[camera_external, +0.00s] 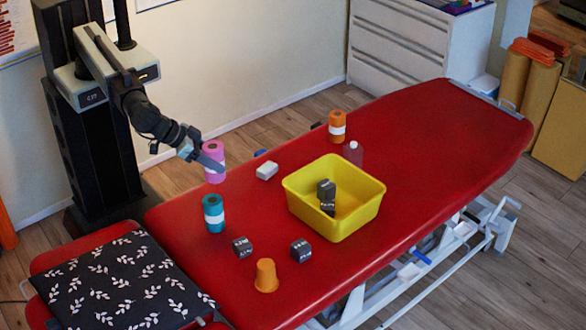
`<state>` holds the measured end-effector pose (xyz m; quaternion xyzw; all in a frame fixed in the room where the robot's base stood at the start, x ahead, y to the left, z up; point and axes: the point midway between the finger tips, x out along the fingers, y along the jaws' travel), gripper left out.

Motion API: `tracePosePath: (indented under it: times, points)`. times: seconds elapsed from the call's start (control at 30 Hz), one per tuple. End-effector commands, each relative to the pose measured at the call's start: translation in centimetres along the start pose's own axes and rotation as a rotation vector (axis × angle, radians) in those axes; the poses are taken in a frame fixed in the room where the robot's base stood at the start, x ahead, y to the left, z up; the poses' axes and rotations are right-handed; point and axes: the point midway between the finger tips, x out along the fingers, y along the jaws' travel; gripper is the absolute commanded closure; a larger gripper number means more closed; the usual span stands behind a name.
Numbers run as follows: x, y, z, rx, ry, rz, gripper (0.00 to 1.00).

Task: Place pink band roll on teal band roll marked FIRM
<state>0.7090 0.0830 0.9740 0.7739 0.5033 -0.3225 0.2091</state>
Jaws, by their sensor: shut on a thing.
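The pink band roll (214,168) is upright near the left edge of the red treatment table, with a pale label around its lower part. My gripper (208,160) is shut on it, reaching in from the upper left. Whether the roll's base touches the table I cannot tell. The teal band roll (213,220) with a white label stands upright on the table, below the pink roll in the picture and apart from it. The writing on its label is too small to read.
A yellow tub (365,213) holds dark blocks. A patterned pillow (120,285) lies at the lower left.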

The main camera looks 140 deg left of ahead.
Motion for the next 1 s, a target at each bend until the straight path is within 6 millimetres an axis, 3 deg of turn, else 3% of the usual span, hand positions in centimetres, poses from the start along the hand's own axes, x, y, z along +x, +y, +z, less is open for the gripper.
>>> tracePosePath:
  times: [0.1,0.23,0.5,0.67,0.9,1.0]
  points:
    - [-1.6,0.3,0.7,-0.015,0.006,-0.014,1.0]
    - [-1.6,0.4,1.1,-0.019,0.007,-0.018,1.0]
    - [1.4,0.3,4.0,-0.018,0.005,-0.017,1.0]
    - [1.4,0.3,4.0,-0.018,0.005,-0.017,1.0]
    - [4.2,0.3,6.7,-0.018,0.005,-0.016,1.0]
    - [4.3,0.3,6.8,-0.018,0.005,-0.016,1.0]
